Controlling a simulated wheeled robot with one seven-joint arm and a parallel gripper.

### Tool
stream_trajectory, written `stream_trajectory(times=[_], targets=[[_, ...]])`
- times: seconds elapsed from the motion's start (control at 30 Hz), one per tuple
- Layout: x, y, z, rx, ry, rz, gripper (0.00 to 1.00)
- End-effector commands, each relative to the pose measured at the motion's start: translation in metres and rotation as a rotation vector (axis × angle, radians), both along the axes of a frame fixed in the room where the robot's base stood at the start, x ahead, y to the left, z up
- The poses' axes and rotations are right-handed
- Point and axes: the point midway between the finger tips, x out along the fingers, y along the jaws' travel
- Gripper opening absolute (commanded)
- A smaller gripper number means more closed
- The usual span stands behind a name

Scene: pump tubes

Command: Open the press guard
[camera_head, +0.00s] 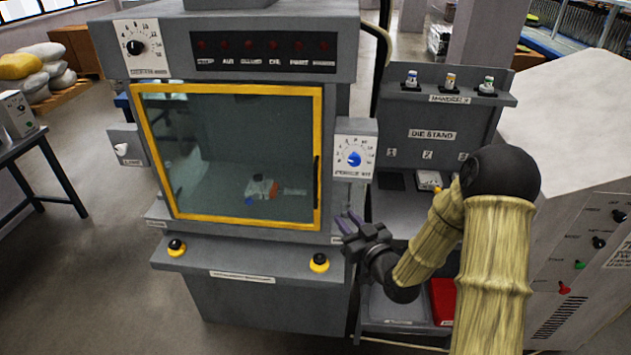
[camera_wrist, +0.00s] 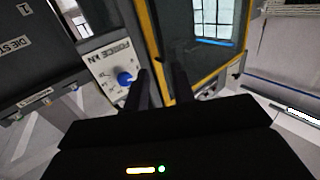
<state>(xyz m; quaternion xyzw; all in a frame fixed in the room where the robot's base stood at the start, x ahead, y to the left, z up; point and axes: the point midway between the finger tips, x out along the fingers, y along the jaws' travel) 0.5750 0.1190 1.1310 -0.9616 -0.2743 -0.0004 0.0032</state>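The press guard (camera_head: 235,145) is a clear pane in a yellow frame on the front of the grey press, and it looks closed. A dark upright handle (camera_head: 316,180) sits on its right edge. My gripper (camera_head: 350,222) is just right of the guard's lower right corner, apart from the handle in the head view. In the wrist view the two dark fingers of my gripper (camera_wrist: 162,82) stand apart with nothing seen between them. They point toward the guard's yellow edge (camera_wrist: 151,50). Whether they touch anything is unclear.
A force dial box (camera_head: 355,150) with a blue knob is close above my gripper and beside the fingers in the wrist view (camera_wrist: 110,72). Yellow-ringed buttons (camera_head: 319,263) sit on the ledge below. A die stand (camera_head: 432,134) is to the right.

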Motion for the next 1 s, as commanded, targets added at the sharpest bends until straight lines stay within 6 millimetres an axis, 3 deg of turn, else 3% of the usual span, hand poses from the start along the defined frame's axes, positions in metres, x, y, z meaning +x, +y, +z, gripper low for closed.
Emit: stream_trajectory(times=[0.43, 1.0], targets=[[0.01, 0.006, 0.002, -0.001, 0.0, 0.0, 0.25], [0.087, 0.054, 0.003, -0.003, 0.001, 0.0, 0.25]])
